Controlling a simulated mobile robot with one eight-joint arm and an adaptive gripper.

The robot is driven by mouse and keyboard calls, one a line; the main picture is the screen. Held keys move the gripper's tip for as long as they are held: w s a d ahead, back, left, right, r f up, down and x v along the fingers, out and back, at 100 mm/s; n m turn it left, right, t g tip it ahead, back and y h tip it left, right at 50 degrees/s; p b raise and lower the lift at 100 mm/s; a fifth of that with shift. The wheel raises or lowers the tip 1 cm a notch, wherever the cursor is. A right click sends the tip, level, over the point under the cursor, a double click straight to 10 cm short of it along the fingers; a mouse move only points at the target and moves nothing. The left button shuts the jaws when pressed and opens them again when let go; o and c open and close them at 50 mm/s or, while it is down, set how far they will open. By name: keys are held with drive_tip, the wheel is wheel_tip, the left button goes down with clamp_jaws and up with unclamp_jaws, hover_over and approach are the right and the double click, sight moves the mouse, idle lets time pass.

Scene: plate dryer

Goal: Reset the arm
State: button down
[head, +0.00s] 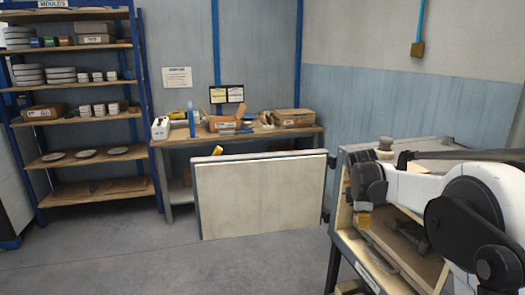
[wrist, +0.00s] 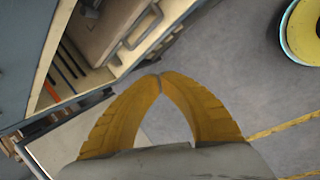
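My gripper (wrist: 160,79) has yellow fingers whose tips meet in the wrist view, with nothing seen between them. The cabinet interior, with a shelf and dark parts, shows behind my arm and partly in the wrist view at upper left. A pale door panel (head: 260,198) stands swung out to the left of the cabinet, apart from my gripper. My arm hides much of the cabinet.
A workbench (head: 180,143) with boxes and bottles stands behind the door panel. A shelf rack (head: 93,150) with plates and moulds stands at the left. The grey floor (head: 180,265) in front is clear. A round yellow-rimmed object (wrist: 303,30) shows at the wrist view's upper right.

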drive_tip(key=s+a+r+m+t+y, duration=0.1)
drive_tip(key=s+a+r+m, duration=0.3)
drive_tip(key=s, duration=0.5)
drive_tip(key=s+a+r+m+t+y, duration=0.1)
drive_tip(key=s+a+r+m, duration=0.25)
drive_tip(key=s, duration=0.65)
drive_tip(key=s+a+f+m+t, duration=0.1)
drive_tip(key=s+a+f+m, duration=0.1)
drive_tip(key=s, duration=0.6)
drive_tip(key=s+a+f+m+y, duration=0.1)
drive_tip(key=s+a+f+m, duration=0.2)
drive_tip(key=s+m, duration=0.2)
drive_tip(key=s, duration=0.3)
drive_tip(key=shift+t, duration=0.4)
drive_tip(key=shift+a+m, duration=0.1)
drive_tip(key=shift+m, duration=0.15)
